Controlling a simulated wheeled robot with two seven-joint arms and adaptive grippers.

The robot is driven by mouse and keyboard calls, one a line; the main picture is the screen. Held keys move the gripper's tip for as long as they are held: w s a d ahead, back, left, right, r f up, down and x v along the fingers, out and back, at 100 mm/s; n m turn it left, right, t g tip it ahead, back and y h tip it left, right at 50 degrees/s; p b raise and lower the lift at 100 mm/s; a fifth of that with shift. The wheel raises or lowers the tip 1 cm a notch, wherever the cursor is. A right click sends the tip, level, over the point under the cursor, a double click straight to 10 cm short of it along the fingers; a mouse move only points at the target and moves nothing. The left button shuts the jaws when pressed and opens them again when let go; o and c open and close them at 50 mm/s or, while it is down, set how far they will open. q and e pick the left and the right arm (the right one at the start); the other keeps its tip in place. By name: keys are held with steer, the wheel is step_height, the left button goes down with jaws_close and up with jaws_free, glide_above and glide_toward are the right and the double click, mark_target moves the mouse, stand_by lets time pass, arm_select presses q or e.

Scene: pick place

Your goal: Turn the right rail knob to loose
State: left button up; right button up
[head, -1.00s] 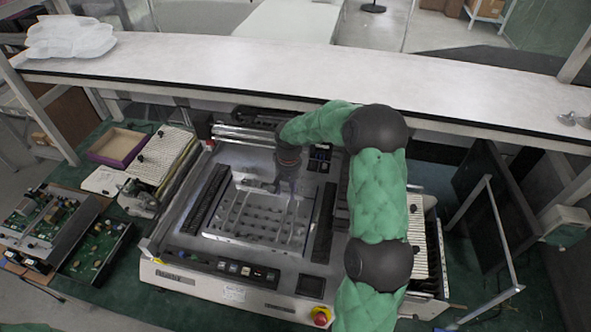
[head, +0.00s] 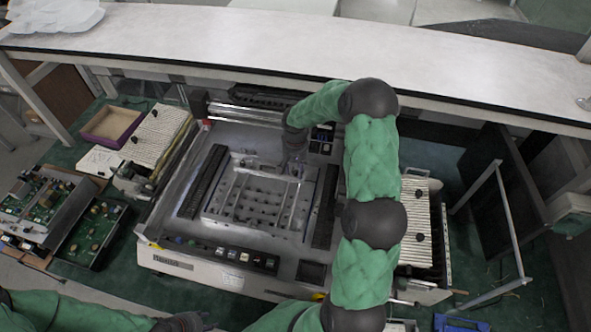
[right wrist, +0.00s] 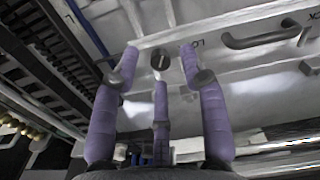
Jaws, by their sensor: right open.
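A small round knob (right wrist: 160,60) with a dark slot shows in the right wrist view, on a pale metal plate, with letters reading "LO" beside it. My right gripper (right wrist: 158,68) has its purple fingers spread open around the knob's place in the picture; I cannot tell whether they touch it. In the head view my right gripper (head: 293,166) is over the back right part of the machine's inner frame (head: 212,208), and the knob cannot be made out there. My left gripper (head: 187,322) is at the bottom edge, partly cut off, its fingers unclear.
The machine (head: 190,262) stands on a green surface with control buttons along its front. A dark handle (right wrist: 262,38) lies right of the knob. A black rail (right wrist: 45,60) runs along the left. A white shelf (head: 300,50) crosses behind. Circuit boards (head: 95,230) lie at left.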

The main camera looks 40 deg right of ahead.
steer(key=shift+f, duration=0.6)
jaws_close()
